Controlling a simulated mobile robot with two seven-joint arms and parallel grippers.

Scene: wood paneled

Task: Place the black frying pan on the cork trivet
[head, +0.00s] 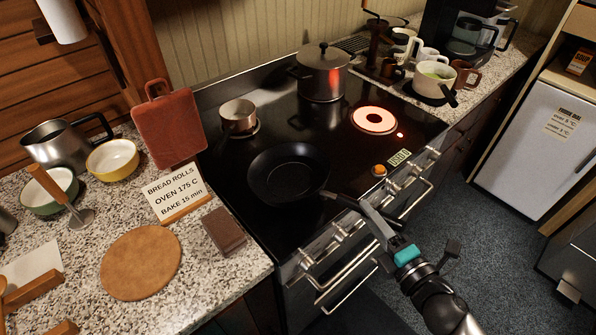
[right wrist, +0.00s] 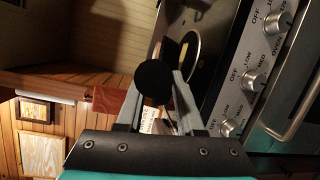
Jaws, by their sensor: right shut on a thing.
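The black frying pan (head: 284,176) is level over the front left of the black stove top, its handle pointing right and toward the front edge. I cannot tell whether it touches the glass. My right gripper (head: 366,207) is shut on the pan's handle (head: 338,198). In the right wrist view a dark rounded part of the pan (right wrist: 153,82) shows between the fingers. The round brown cork trivet (head: 140,262) lies flat and bare on the granite counter, left of the stove. My left gripper is not in view.
A recipe card (head: 176,194) on a wooden stand and a dark brown block (head: 224,230) stand between pan and trivet. A small saucepan (head: 239,117), a lidded pot (head: 323,72) and a glowing red burner (head: 374,120) are behind. Bowls and a jug stand behind the trivet.

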